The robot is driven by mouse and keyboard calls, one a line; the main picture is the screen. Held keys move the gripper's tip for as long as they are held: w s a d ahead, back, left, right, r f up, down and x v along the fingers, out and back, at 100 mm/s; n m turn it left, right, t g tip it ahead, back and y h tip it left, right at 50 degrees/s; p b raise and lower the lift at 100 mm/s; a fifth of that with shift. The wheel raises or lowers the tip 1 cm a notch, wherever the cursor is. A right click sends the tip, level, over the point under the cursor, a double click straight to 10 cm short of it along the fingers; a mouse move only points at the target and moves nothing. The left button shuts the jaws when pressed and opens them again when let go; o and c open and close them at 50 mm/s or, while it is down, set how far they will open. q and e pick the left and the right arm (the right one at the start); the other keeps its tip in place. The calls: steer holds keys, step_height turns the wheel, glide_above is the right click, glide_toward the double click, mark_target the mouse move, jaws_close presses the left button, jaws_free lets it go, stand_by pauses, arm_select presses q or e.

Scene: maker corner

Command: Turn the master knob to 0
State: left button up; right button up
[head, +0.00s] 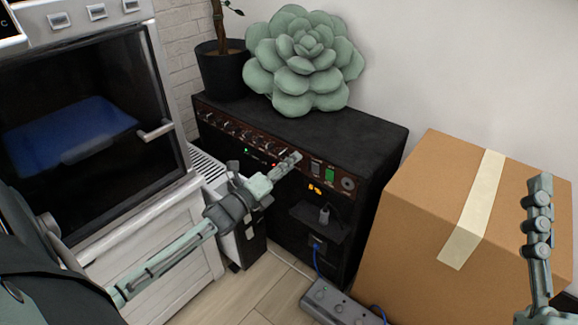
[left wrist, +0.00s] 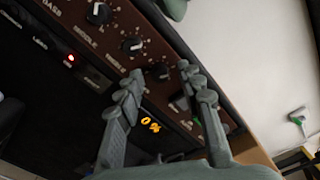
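The amplifier (head: 375,145) is a black box with a brown control panel and a row of knobs. In the left wrist view, a dark knob (left wrist: 160,72) sits in line after the knobs labelled middle and treble; it appears to be the master knob. Its label is hidden behind my finger. My left gripper (head: 287,166) reaches the panel; in the left wrist view its fingers (left wrist: 160,76) are apart, one on each side of this knob. I cannot tell whether they touch it. An orange display (left wrist: 150,126) reads 0 %. My right gripper (head: 540,215) is seen edge-on, away from the amplifier.
A green succulent cushion (head: 305,62) and a potted plant (head: 223,70) stand on the amplifier. A cardboard box (head: 420,190) is at the right. A power strip (head: 340,303) with a blue cable lies on the floor. A cabinet with a dark glass door (head: 85,100) stands left.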

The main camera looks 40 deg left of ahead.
arm_select(q)
steer(key=shift+w, duration=0.1)
jaws_close()
stand_by(0.4)
